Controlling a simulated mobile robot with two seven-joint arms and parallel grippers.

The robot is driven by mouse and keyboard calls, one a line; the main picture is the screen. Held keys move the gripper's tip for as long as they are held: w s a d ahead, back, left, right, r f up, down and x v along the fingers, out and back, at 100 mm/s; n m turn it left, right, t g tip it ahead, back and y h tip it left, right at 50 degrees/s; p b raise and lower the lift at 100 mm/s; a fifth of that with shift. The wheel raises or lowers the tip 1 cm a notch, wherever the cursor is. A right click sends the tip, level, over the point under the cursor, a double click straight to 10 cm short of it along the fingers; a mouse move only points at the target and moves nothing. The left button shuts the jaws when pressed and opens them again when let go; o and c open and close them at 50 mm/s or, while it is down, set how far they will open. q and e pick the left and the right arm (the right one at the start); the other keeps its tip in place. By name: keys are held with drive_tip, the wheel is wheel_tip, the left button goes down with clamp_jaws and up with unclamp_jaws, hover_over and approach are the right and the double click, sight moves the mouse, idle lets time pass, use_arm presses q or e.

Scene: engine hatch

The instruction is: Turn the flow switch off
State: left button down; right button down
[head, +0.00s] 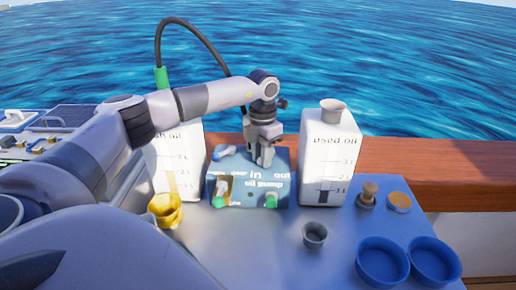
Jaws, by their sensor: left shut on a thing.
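The blue oil pump (240,190) stands on the table between two white containers, with lettering such as "in", "out" and "oil pump" on its front. My left gripper (263,163) points down onto the top of the pump, right of its middle. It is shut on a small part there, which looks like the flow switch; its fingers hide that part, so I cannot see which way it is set. A white and blue lever (224,153) lies on the top left of the pump, apart from the gripper. My right gripper is not in view.
The "used oil" container (338,160) with a funnel stands right of the pump, another white container (175,155) left.

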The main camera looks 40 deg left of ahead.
use_arm(q)
drive_tip(key=shift+w+d+r+n+p, duration=0.15)
drive_tip(key=shift+d+n+p, duration=0.15)
drive_tip(key=shift+n, duration=0.3)
drive_tip(key=shift+w+d+f+n+p, duration=0.1)
drive_tip(key=shift+d+n+p, duration=0.15)
drive_tip(key=shift+n, duration=0.35)
drive_tip(key=shift+w+d+n+p, duration=0.35)
drive_tip(key=shift+d+n, duration=0.1)
drive_tip(key=shift+n, duration=0.55)
drive_tip(key=c, duration=1.2)
unclamp_jaws()
drive_tip(key=shift+o, duration=0.2)
wheel_tip(320, 180, up, 7)
drive_tip(key=shift+b, duration=0.45)
